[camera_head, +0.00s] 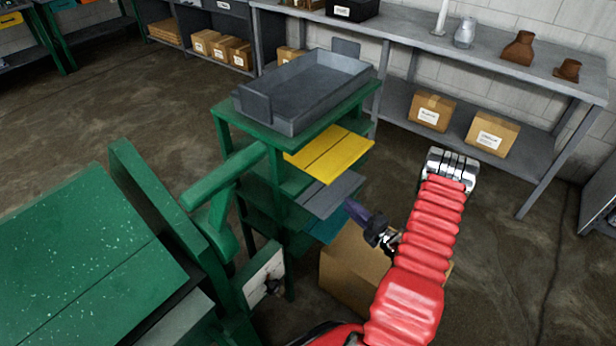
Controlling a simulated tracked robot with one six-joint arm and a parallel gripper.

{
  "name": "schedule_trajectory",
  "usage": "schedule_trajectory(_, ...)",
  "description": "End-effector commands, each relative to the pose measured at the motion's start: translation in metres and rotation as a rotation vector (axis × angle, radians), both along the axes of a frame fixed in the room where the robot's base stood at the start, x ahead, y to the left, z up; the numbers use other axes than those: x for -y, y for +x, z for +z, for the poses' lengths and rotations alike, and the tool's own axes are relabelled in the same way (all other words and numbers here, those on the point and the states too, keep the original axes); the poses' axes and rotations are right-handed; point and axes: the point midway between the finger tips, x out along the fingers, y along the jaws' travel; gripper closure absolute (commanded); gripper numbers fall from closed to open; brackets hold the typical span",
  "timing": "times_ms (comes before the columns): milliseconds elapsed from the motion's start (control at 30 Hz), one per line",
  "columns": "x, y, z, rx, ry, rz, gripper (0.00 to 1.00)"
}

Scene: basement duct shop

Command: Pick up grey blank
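The grey blank (332,194) is a flat grey sheet sticking out of the right side of a green rack (232,124). It lies below a yellow blank (332,153) and above a teal blank (327,228). My gripper (354,209) is small and dark with a purplish tip, at the end of my red arm. It points left, close to the front right edge of the grey blank. I cannot tell whether it touches the blank. Its fingers are too small and overlapped to show whether they are open or shut. The inner part of the blank is hidden inside the rack.
A grey tray (345,78) sits on top of the rack. A cardboard box (345,268) stands on the floor below my gripper. A green machine (80,250) is at the left. A grey bench (470,62) with bottles runs along the back wall. Floor to the right is clear.

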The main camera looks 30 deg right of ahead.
Motion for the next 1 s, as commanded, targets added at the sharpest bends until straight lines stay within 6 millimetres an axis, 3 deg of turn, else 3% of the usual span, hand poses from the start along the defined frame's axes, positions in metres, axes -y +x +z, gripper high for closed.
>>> schedule_trajectory(367, 0.000, 0.003, 0.000, -0.001, 0.000, 0.000, 0.75)
schedule_trajectory(800, -0.002, 0.050, 0.004, 0.000, 0.000, 0.001, 0.75)
schedule_trajectory(1000, -0.002, 0.053, 0.004, -0.001, 0.001, -0.001, 0.75)
